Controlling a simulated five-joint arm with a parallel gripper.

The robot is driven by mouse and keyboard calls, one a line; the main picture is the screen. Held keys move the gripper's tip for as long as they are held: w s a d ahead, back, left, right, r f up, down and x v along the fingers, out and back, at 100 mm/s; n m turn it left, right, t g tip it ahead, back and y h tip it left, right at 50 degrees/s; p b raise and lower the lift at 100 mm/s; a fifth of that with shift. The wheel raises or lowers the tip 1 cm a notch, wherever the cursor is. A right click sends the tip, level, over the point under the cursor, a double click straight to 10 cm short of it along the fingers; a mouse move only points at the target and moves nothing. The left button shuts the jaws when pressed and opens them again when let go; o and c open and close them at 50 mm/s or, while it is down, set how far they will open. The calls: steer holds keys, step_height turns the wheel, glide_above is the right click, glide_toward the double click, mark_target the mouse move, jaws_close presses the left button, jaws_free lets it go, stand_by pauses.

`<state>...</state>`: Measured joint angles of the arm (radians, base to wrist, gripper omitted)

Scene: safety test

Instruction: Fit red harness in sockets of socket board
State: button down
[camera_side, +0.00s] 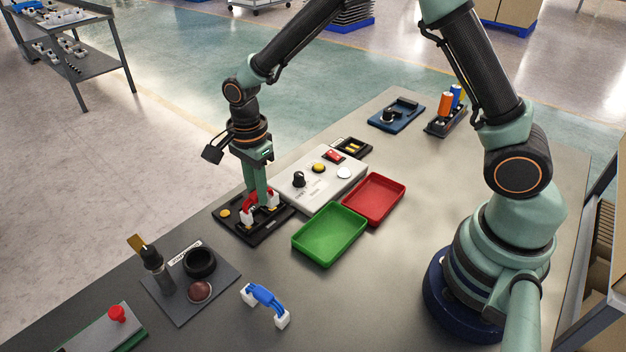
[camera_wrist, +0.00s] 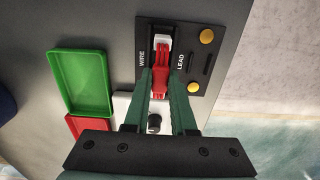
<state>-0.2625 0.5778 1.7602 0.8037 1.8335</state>
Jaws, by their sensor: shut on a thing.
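The red harness (camera_side: 250,201) has red wires and white end plugs. My gripper (camera_side: 259,195) points down and is shut on the red harness over the black socket board (camera_side: 228,227). In the wrist view the red harness (camera_wrist: 160,72) lies between the fingers of my gripper (camera_wrist: 161,88), with one white plug (camera_wrist: 162,43) showing at its far end. It lines up with the slot beside the "WIRE" label on the socket board (camera_wrist: 146,30). Whether the plugs are seated in the sockets I cannot tell. The near plug is hidden in the wrist view.
A blue harness (camera_side: 265,297) lies on the table in front. A green tray (camera_side: 330,234) and a red tray (camera_side: 373,199) stand right of the board. A white control panel (camera_side: 318,183) is just behind it. A dark plate with a black ring (camera_side: 200,262) lies front left.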

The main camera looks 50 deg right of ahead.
steer(key=shift+f, duration=0.6)
steer(key=shift+c, duration=1.3)
jaws_free()
steer(key=shift+r, duration=3.55)
